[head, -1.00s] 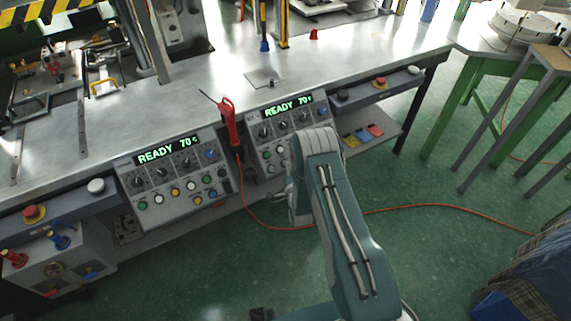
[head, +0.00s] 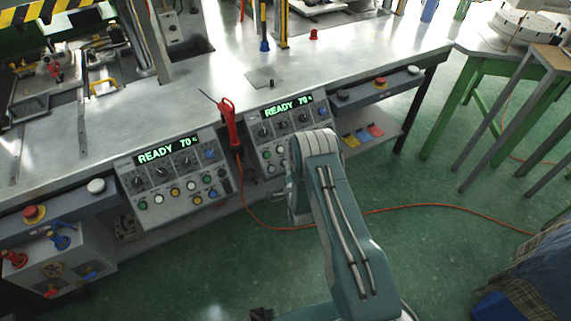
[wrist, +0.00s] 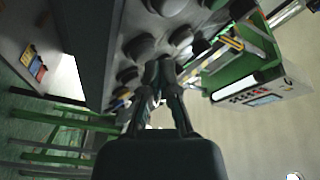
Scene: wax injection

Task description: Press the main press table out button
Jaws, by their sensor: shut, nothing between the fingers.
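Two control panels with knobs and coloured buttons are set along the bench front in the head view: the left panel (head: 175,174) and the right panel (head: 270,148). Both displays read READY 70. Button labels are too small to read, so I cannot tell which is the table out button. In the wrist view my gripper (wrist: 166,72) is shut and empty, its fingertips close to a dark panel face (wrist: 110,28) with round knobs and buttons. Contact cannot be told. In the head view my arm hides the gripper and part of the right panel.
A red-handled tool (head: 230,122) hangs between the panels, with an orange cable running across the floor. Red stop buttons sit at both sides (head: 33,213) (head: 381,82). A shelf with coloured items (head: 362,135) is right of my arm. Green tables (head: 480,75) stand at right.

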